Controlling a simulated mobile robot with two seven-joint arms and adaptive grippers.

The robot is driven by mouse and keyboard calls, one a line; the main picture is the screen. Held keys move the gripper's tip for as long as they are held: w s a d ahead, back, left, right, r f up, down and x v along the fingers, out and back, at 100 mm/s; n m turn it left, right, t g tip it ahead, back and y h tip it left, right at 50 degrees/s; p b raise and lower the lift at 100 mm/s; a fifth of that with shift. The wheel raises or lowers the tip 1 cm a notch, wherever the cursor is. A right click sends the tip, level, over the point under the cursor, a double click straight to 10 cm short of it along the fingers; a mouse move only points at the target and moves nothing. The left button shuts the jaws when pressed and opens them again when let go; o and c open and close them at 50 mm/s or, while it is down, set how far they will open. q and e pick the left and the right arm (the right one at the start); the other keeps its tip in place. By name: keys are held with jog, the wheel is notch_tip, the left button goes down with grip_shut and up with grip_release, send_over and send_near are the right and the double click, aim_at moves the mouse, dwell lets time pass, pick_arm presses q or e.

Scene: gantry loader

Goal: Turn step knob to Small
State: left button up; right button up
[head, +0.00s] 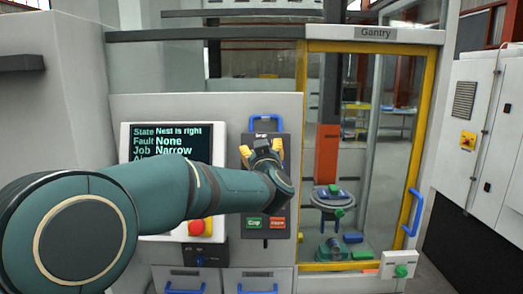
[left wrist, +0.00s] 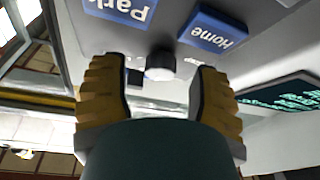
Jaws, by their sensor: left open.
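My left gripper (head: 262,150) is in front of the dark control panel (head: 285,180) in the head view and hides the panel's middle. In the left wrist view the open yellow fingers of the gripper (left wrist: 159,78) stand on either side of a small round knob (left wrist: 160,64) with a pale face. The knob appears between the fingers, with a gap on both sides; whether it is the step knob cannot be read, and no Small mark shows. Blue Park (left wrist: 122,10) and Home (left wrist: 213,32) buttons are beside it, upside down. My right gripper is not in view.
A screen (head: 150,140) reads "Nest is right", None and Narrow. Below the gripper are a green Grip button (head: 254,223) and a red button (head: 278,223). A yellow-framed glass door (head: 418,130) with a blue handle (head: 414,212) stands right.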

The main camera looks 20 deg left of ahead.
pick_arm(q)
jog(key=v, duration=1.2)
